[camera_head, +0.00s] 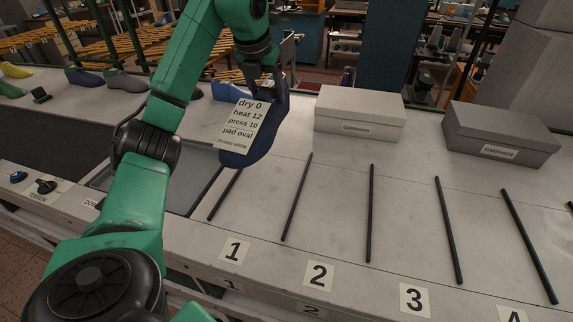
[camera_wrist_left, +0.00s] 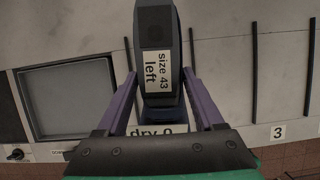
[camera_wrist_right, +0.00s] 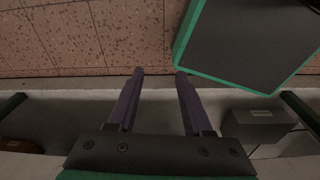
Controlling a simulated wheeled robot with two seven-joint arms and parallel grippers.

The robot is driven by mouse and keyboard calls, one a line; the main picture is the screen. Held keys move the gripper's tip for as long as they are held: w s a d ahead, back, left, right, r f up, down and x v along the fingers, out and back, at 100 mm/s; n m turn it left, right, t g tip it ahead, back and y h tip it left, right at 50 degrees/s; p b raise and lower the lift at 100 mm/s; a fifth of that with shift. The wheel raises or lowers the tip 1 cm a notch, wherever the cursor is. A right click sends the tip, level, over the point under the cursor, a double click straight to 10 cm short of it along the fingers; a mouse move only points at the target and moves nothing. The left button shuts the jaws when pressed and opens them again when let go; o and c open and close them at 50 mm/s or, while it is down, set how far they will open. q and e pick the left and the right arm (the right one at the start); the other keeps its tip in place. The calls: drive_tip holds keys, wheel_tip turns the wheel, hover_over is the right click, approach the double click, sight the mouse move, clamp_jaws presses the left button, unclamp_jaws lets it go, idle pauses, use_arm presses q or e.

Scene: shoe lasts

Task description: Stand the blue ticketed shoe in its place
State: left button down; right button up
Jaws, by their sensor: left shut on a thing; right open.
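The blue ticketed shoe (camera_head: 262,142) hangs from my left gripper (camera_head: 266,88), toe down and tilted, above the bench near the slot marked 1. Its white ticket (camera_head: 241,124) reads "dry 0, heat 12, press 10, pad oval"; the last line is too small to read surely. In the left wrist view the shoe (camera_wrist_left: 153,28) lies between the two purple fingers of my left gripper (camera_wrist_left: 155,88), with a label "size 43 left". My right gripper (camera_wrist_right: 160,78) is open and empty in the right wrist view. Numbered places 1 (camera_head: 233,250), 2 (camera_head: 319,276) and 3 (camera_head: 414,299) line the bench front.
Black rods (camera_head: 371,213) divide the bench top into empty places. A white box (camera_head: 360,114) and a grey box (camera_head: 499,134) stand behind them. A recessed grey tray (camera_wrist_left: 68,97) lies left of place 1. Other shoes (camera_head: 125,81) stand at the far left.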

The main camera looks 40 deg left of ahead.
sight(259, 108)
use_arm(q)
drive_tip(key=shift+w+a+f, duration=0.1)
drive_tip(key=shift+w+f, duration=0.35)
drive_tip(key=shift+w, duration=0.05)
drive_tip(key=f, duration=0.3)
drive_tip(key=s+f+b, duration=0.1)
drive_tip(key=f, duration=0.2)
drive_tip(key=shift+s+f, duration=0.2)
drive_tip(key=shift+f, duration=0.1)
drive_tip(key=f, duration=1.1)
drive_tip(key=shift+w+f+p, duration=0.25)
drive_tip(key=shift+f+p, duration=0.05)
drive_tip(key=shift+p, duration=0.1)
unclamp_jaws()
drive_tip(key=v, duration=0.6)
drive_tip(key=b+v, duration=0.1)
drive_tip(key=v, duration=0.5)
drive_tip(key=shift+s+d, duration=0.1)
drive_tip(key=shift+d, duration=0.15)
use_arm(e)
drive_tip(key=shift+s+d+f, duration=0.15)
drive_tip(key=shift+f, duration=0.3)
drive_tip(key=shift+s+d+f, duration=0.1)
drive_tip(key=shift+s+f, duration=0.05)
drive_tip(key=shift+f, duration=0.25)
